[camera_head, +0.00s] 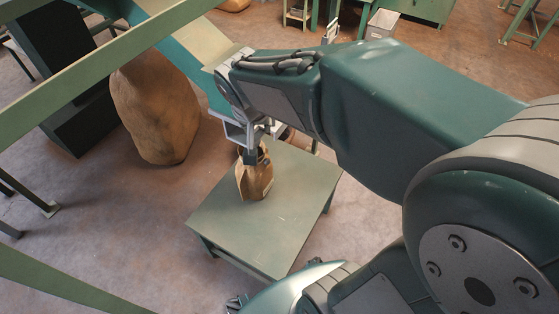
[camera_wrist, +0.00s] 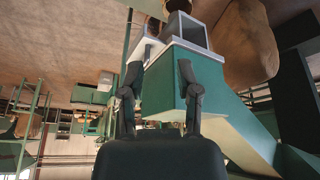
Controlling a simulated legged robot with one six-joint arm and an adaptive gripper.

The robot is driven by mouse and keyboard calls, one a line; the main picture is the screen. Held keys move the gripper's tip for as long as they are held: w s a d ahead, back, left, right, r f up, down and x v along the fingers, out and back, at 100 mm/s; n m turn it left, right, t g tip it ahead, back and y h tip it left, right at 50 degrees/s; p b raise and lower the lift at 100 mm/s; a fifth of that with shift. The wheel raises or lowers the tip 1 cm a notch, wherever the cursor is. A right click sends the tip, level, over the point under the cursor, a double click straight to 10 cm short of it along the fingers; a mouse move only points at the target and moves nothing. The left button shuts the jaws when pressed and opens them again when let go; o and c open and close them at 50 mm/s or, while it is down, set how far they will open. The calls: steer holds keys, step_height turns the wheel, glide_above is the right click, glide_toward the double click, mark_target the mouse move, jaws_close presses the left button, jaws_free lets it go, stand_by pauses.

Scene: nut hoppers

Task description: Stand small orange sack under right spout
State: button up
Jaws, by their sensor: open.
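The small orange-brown sack (camera_head: 258,180) stands upright on a low green table (camera_head: 280,225) in the head view. A grey square metal spout (camera_head: 232,128) shows just above and behind it, at the end of a teal chute; I cannot tell exactly how well they line up. My gripper (camera_head: 258,152) is at the sack's top, partly hiding it. In the wrist view my gripper's two dark fingers (camera_wrist: 160,78) are apart with nothing between them. The spout's open mouth (camera_wrist: 183,30) shows beyond them. The sack does not show there.
A large sack (camera_head: 155,110) stands on the floor left of the table and also shows in the wrist view (camera_wrist: 248,45). Green beams (camera_head: 95,65) cross the left side. The table's front is clear.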

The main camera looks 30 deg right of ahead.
steer(key=s+a+r+n+y, duration=0.1)
steer(key=s+r+n, duration=0.1)
steer(key=s, duration=0.5)
steer(key=s+r+n+t+y, duration=0.1)
steer(key=s+r+n, duration=0.1)
steer(key=s, duration=0.5)
steer(key=shift+s+a+r+n+t, duration=0.15)
steer(key=shift+a+r+n+t, duration=0.15)
steer(key=shift+a+n, duration=0.1)
steer(key=shift+d, duration=0.1)
